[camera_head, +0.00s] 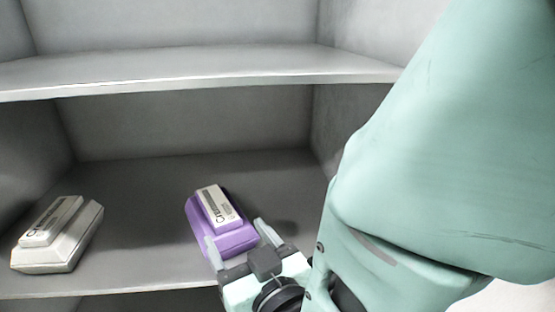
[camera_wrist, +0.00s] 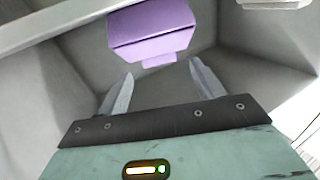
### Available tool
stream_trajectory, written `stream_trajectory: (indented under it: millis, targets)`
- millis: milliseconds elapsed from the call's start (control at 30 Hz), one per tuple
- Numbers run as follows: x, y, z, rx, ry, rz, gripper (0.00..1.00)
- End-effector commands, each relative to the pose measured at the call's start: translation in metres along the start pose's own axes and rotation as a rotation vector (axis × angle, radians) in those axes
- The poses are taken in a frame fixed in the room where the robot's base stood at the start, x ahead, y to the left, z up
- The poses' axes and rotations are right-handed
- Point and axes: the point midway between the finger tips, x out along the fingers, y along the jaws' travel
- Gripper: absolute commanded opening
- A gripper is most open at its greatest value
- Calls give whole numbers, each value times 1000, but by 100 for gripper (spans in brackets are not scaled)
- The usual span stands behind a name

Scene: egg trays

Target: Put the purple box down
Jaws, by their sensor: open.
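The purple box (camera_head: 235,238), an egg carton with a pale label on top, rests on the middle shelf (camera_head: 140,255) of a grey shelf unit. My gripper (camera_head: 238,238) is open at the front of the purple box, with one finger near each side of its front end. In the wrist view the purple box (camera_wrist: 151,33) shows beyond the fingertips, and the space between the fingers (camera_wrist: 160,80) is empty. The box's underside and rear are hidden in the head view.
A whitish carton (camera_head: 62,250) with a similar label sits on the same shelf at the left. An upper shelf (camera_head: 200,70) runs above the boxes. The shelf between the two cartons is clear. A grey side wall (camera_head: 345,105) stands at the right.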

Motion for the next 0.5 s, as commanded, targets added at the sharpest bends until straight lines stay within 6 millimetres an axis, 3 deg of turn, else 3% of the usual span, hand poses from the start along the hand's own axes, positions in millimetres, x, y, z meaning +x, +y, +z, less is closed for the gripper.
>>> stream_trajectory:
  millis: [200,500]
  targets:
    - [-33,0,0,-1,-2,-2,67]
    - [-43,0,0,0,0,0,67]
